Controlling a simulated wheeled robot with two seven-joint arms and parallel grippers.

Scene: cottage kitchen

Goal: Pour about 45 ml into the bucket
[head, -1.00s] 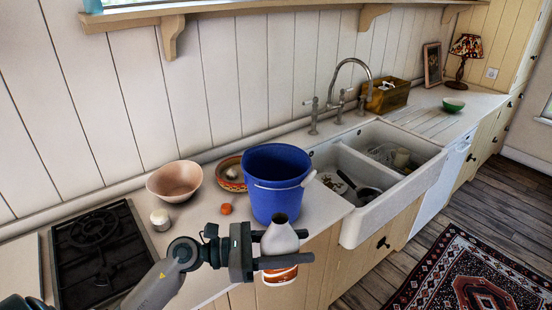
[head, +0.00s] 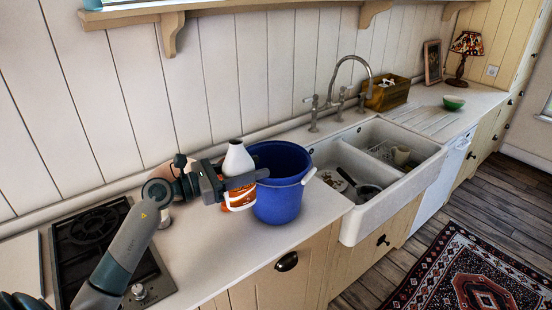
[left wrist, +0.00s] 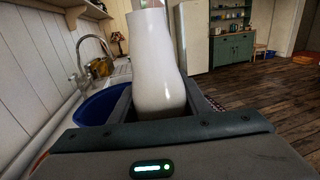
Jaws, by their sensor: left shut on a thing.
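The blue bucket (head: 280,200) stands upright on the counter beside the sink, with its white handle grip at its right rim. It also shows in the left wrist view (left wrist: 93,108), behind the bottle. The bucket's contents are hidden. My right gripper is out of view.
The double sink (head: 375,160) with dishes lies right of the bucket, its tap (head: 350,75) behind. A hob (head: 90,235) is at the left under my arm. A pinkish bowl (head: 160,174) is mostly hidden behind my arm. The counter in front is clear.

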